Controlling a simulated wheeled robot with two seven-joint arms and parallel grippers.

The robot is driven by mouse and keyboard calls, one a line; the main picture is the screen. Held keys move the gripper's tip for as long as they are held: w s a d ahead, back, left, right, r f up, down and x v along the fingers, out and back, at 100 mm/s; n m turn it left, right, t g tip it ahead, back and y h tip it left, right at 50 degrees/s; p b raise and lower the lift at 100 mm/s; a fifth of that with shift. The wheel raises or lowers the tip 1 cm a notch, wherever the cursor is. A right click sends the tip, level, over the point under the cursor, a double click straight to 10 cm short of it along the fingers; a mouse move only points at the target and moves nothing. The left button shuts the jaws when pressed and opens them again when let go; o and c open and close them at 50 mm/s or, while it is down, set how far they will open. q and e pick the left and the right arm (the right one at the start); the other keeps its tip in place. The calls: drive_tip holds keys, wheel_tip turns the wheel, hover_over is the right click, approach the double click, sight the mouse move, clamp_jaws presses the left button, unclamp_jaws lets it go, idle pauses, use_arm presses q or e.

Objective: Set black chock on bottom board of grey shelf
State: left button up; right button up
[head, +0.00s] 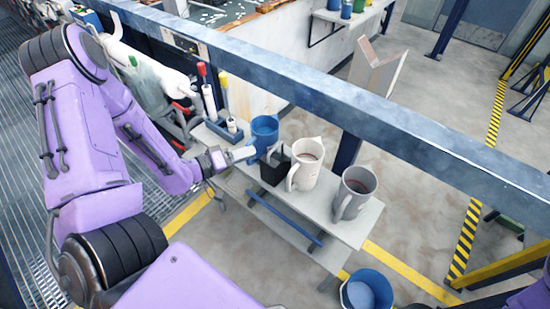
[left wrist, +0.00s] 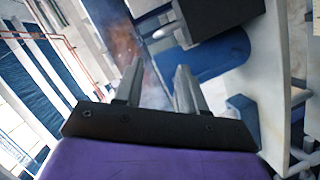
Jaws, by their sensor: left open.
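The black chock (head: 274,170) stands on the top board of the grey shelf (head: 333,229), between a blue mug (head: 264,133) and a white jug (head: 308,165). The bottom board (head: 275,222) shows below, partly hidden by the top board. My left gripper (head: 246,153) is open and empty, just left of the chock and near the blue mug. In the left wrist view, its spread fingers (left wrist: 160,70) have nothing between them. A black block, seemingly the chock (left wrist: 225,14), is at the upper right there, with the blue mug (left wrist: 218,56) beside it. My right gripper is out of view.
A grey jug (head: 355,192) stands at the shelf's right end. A blue bucket (head: 368,290) is on the floor in front.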

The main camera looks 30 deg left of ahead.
sight(278, 159)
use_arm(q)
drive_tip(key=shift+h, duration=0.3)
drive_tip(key=x, duration=1.1)
drive_tip(key=shift+s+d, duration=0.2)
drive_tip(key=shift+d, duration=0.1)
drive_tip(key=shift+s+r, duration=0.1)
drive_tip(key=shift+s, duration=0.05)
clamp_jaws()
idle(0.3)
